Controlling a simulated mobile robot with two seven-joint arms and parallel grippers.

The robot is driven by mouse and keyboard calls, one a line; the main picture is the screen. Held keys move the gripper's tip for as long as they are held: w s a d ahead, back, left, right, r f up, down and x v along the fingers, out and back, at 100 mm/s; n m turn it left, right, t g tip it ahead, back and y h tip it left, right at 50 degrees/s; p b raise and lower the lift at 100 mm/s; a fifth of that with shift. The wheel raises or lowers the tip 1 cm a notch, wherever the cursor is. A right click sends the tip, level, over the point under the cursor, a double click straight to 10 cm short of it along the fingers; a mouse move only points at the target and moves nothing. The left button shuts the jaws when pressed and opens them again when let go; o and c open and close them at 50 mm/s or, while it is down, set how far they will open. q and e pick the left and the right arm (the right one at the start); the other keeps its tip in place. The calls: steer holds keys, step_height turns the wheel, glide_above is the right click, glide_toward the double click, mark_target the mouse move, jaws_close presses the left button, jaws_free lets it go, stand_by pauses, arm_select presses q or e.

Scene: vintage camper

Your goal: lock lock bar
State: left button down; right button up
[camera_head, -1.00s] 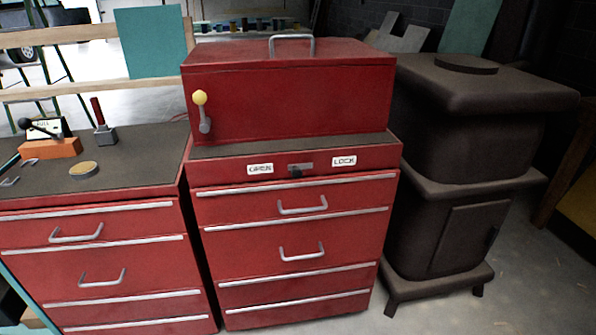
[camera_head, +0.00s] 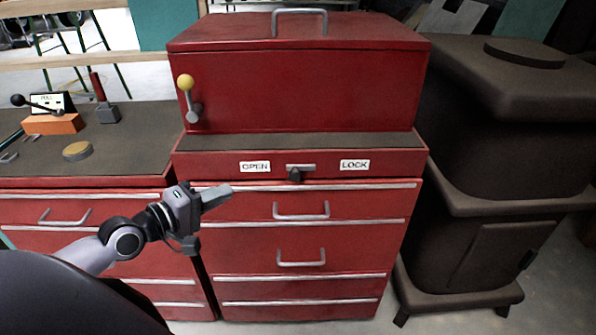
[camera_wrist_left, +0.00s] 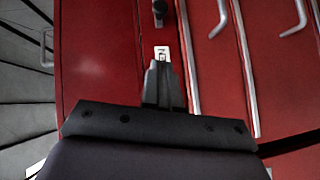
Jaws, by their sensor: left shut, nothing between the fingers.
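The lock bar (camera_head: 300,167) is a short grey bar with a dark knob (camera_head: 295,176) below it, on the red cabinet's top front strip. It lies level between the OPEN label (camera_head: 255,167) on its left and the LOCK label (camera_head: 355,165) on its right. My left gripper (camera_head: 228,191) is shut and empty, in front of the cabinet, below and left of the OPEN label. In the left wrist view its shut fingers (camera_wrist_left: 163,68) point at a white label (camera_wrist_left: 161,53), with the dark knob (camera_wrist_left: 160,10) beyond. My right gripper is not in view.
Drawer handles (camera_head: 301,215) stick out below the strip. A red chest (camera_head: 300,90) with a yellow-knobbed lever (camera_head: 187,95) stands on top. A dark stove (camera_head: 505,130) is close on the right. A workbench (camera_head: 100,150) with small items is on the left.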

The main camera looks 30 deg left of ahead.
arm_select(q)
steer(key=shift+w+r, duration=0.15)
steer(key=shift+r, duration=0.1)
steer(key=d+p+x, duration=0.2)
steer(key=x, duration=1)
steer(key=shift+d+f, duration=0.25)
steer(key=shift+d, duration=0.2)
steer(key=shift+w, duration=0.15)
stand_by(0.4)
